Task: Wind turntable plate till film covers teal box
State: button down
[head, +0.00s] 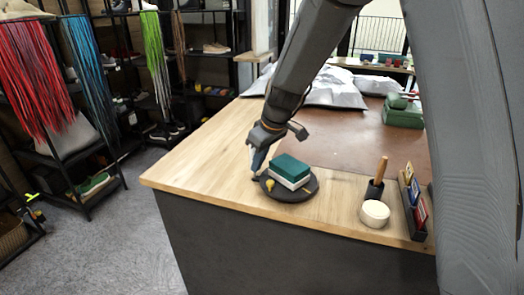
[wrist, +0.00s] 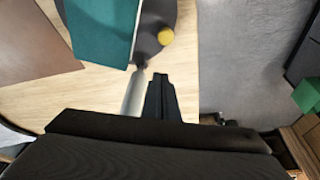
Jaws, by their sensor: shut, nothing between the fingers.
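The turntable plate (head: 291,194) is a dark round disc near the table's front edge. The teal box (head: 290,166) lies on it above a white block (head: 289,183). A yellow knob (head: 270,185) sits on the plate's left side. My gripper (head: 256,174) is shut and empty, pointing down at the plate's left rim. In the wrist view the teal box (wrist: 103,28), plate (wrist: 150,14) and yellow knob (wrist: 166,36) lie beyond my gripper (wrist: 153,76). A pale grey cylinder-like shape (wrist: 133,94) runs beside the dark finger. I cannot make out any film; contact with the rim is unclear.
A wooden-handled tool (head: 376,176), a round cream container (head: 374,213) and a small rack (head: 413,203) stand to the right. A brown mat (head: 350,145), pale bags (head: 335,88) and a green case (head: 402,112) lie behind. Bare wood lies left of the plate.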

aim_at(265, 188)
jog(key=x, duration=0.3)
jog(key=shift+p, duration=0.35)
jog(key=shift+s+d+r+p, duration=0.2)
jog(key=shift+s+d+p, duration=0.4)
jog(key=shift+s+d, duration=0.45)
jog(key=shift+s+d+f, duration=0.2)
jog(key=shift+s+d, duration=0.1)
jog(key=shift+d, duration=0.25)
